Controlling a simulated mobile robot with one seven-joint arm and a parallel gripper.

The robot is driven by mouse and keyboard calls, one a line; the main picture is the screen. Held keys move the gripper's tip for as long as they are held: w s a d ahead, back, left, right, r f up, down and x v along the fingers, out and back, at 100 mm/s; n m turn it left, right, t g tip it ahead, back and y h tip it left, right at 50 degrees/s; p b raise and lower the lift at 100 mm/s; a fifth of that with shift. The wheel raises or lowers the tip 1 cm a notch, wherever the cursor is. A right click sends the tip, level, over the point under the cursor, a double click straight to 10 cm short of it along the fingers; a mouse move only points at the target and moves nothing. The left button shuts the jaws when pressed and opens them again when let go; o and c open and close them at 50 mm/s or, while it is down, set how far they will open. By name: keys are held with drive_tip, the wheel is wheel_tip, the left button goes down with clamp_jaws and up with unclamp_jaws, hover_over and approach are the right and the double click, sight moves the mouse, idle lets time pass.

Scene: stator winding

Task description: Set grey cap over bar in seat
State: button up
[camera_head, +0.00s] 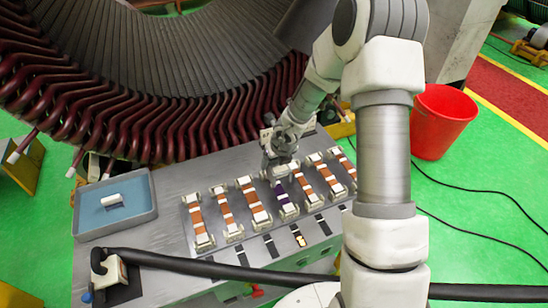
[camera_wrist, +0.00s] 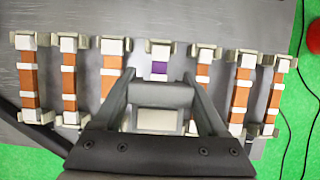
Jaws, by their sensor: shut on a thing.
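A purple bar (camera_head: 283,193) lies in the middle of a row of bars on the grey bench; its near end rests in a pale seat (camera_head: 289,212). In the wrist view the purple bar (camera_wrist: 159,68) shows partly, with a pale block (camera_wrist: 158,49) over its far end. My gripper (camera_head: 279,165) is over the far part of this bar, hiding that end in the head view. In the wrist view my gripper (camera_wrist: 160,118) is shut on a pale grey block, which looks like the grey cap. Whether the cap touches the bar or seat is hidden.
Several orange bars (camera_head: 255,201) in pale seats flank the purple one closely on both sides. A blue-lined tray (camera_head: 142,211) with a white piece (camera_head: 111,200) stands at left. Dark pads line the near edge. A thick black cable (camera_head: 200,266) crosses in front. A red bucket (camera_head: 440,120) stands right.

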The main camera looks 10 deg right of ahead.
sight(275, 171)
wheel_tip(275, 171, down, 4)
drive_tip(key=b, duration=0.4)
drive_tip(key=shift+s+f, duration=0.1)
drive_tip(key=shift+f, duration=0.05)
drive_tip(key=shift+f+b, duration=1.7)
drive_tip(key=shift+f, duration=0.4)
drive_tip(key=shift+f, duration=0.15)
drive_tip(key=shift+f+b, duration=0.5)
drive_tip(key=shift+b, duration=0.05)
drive_tip(key=o, duration=1.4)
